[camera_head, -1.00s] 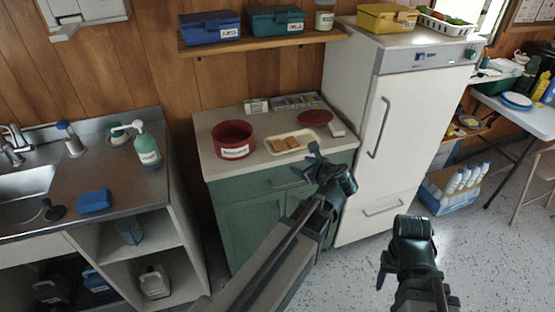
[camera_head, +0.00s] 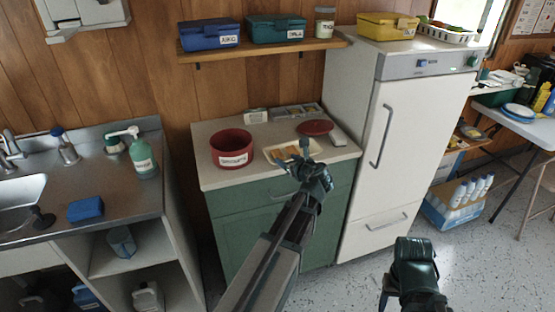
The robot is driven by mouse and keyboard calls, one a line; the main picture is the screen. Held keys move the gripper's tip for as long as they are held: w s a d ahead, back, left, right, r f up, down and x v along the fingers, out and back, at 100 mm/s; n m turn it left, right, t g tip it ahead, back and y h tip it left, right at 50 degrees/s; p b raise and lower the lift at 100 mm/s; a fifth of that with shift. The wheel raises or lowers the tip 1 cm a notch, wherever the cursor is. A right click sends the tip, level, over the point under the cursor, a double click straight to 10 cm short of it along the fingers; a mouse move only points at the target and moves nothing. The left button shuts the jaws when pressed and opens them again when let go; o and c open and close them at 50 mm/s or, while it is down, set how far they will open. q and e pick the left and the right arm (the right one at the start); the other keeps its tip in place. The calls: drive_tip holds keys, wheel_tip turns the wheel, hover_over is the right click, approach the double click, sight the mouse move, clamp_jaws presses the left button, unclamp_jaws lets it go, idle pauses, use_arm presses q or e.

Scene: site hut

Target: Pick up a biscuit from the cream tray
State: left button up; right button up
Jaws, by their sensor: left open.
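The cream tray (camera_head: 313,147) lies on the counter of the green cabinet, right of a red tub. Orange-brown biscuits (camera_head: 282,154) show in it, partly hidden behind my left gripper. My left gripper (camera_head: 298,160) is open and reaches over the tray's front edge from below. I cannot tell how high it is above the biscuits, and nothing shows held in it. My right gripper (camera_head: 391,300) is low at the right, in front of the fridge and over the floor. Its fingers do not show clearly.
The labelled red tub (camera_head: 231,148) stands close left of the tray. A dark red lid (camera_head: 315,127) lies behind it, near a compartment holder (camera_head: 293,111). The white fridge (camera_head: 405,130) rises right of the counter. A shelf with boxes hangs above.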

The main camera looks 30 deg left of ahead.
sight(280, 157)
use_arm(q)
drive_tip(key=shift+w+a+f, duration=0.1)
drive_tip(key=shift+a, duration=0.05)
drive_tip(key=b+x, duration=0.2)
drive_tip(key=x, duration=0.2)
drive_tip(key=shift+f, duration=0.25)
drive_tip(key=shift+w+a+f, duration=0.1)
drive_tip(key=shift+a, duration=0.2)
drive_tip(key=shift+c, duration=0.2)
clamp_jaws()
